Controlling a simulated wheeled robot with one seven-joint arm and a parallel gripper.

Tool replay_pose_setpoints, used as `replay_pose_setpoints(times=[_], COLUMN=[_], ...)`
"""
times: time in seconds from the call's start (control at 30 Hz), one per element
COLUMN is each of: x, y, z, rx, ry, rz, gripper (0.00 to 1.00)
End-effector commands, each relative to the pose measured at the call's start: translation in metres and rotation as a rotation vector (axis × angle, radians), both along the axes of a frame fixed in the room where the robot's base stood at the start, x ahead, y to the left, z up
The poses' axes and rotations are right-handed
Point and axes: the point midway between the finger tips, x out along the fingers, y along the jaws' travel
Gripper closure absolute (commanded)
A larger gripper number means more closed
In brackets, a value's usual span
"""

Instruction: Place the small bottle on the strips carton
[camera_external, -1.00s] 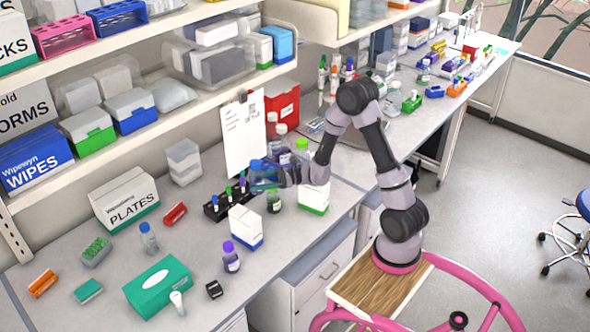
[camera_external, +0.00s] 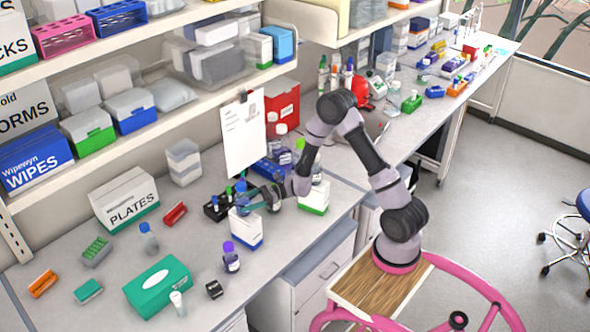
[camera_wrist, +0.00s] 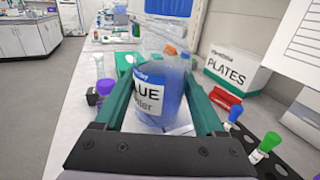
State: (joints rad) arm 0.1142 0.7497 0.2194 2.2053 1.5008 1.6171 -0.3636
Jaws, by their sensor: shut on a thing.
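My gripper (camera_external: 258,200) is shut on a small bottle (camera_wrist: 160,100) with blue contents and a white label with a blue band, reading "UE". Its green fingers clasp it from both sides, and it looks upright. In the external view the bottle (camera_external: 240,200) is directly over a white carton with a blue lower band (camera_external: 246,232), at the carton's top. I cannot tell whether it touches the carton or hangs just above. The carton's print is too small to read. In the wrist view the bottle mostly hides what lies beneath it.
A black rack with capped tubes (camera_external: 214,209) stands close behind the carton. A white-and-green carton (camera_external: 314,198) is to the right, a purple-capped bottle (camera_external: 231,258) in front. The PLATES box (camera_external: 124,198) is left; a green tissue box (camera_external: 158,287) is near the front edge.

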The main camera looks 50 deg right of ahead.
Motion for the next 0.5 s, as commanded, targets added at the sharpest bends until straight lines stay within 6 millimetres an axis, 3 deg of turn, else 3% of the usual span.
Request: replay_pose_setpoints(times=[0.43, 0.47, 0.5], x=[-0.0001, -0.0002, -0.0001], y=[-0.0001, -0.0001, -0.0001], z=[-0.0092, -0.0088, -0.0087], rx=[0.0, 0.0, 0.0], ry=[0.0, -0.001, -0.001], rz=[0.0, 0.0, 0.0], gripper=[0.96, 0.17, 0.01])
